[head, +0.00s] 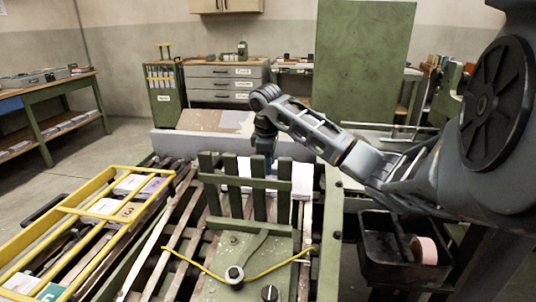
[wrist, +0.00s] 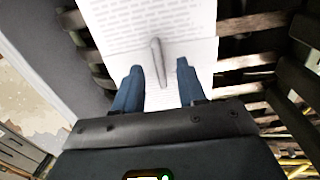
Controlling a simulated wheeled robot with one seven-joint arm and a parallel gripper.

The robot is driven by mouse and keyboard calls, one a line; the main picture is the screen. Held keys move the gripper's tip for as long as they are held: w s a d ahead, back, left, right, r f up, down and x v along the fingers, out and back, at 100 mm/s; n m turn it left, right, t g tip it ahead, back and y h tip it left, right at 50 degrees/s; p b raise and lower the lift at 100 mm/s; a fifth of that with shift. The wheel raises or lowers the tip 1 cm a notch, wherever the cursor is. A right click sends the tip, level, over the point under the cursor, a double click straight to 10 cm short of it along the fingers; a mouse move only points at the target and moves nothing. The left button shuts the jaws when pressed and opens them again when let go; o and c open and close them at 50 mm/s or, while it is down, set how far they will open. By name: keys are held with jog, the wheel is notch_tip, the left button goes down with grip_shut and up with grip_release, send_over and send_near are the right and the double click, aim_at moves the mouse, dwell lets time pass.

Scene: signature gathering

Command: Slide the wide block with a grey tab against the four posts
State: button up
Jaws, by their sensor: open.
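The wide block (wrist: 190,25) is white with rows of grey print and shows beyond my fingers in the wrist view. Its upright grey tab (wrist: 157,62) stands between my two blue fingers, which are open with a gap on each side. In the head view the white block (head: 303,178) is partly hidden behind the four green posts (head: 284,190). My gripper (head: 269,163) points down over the block on the far side of the posts, and the posts partly cover it. I cannot tell whether block and posts touch.
Slatted rails (head: 178,225) run under the block. A green plate with a yellow-handled lever (head: 235,273) lies in front of the posts. A yellow frame (head: 62,208) stands at left, and a black bin (head: 385,262) with a pink roll is at right.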

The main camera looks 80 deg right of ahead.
jog(key=shift+d+f, duration=0.15)
jog(key=shift+f, duration=0.6)
grip_shut()
dwell(1.0)
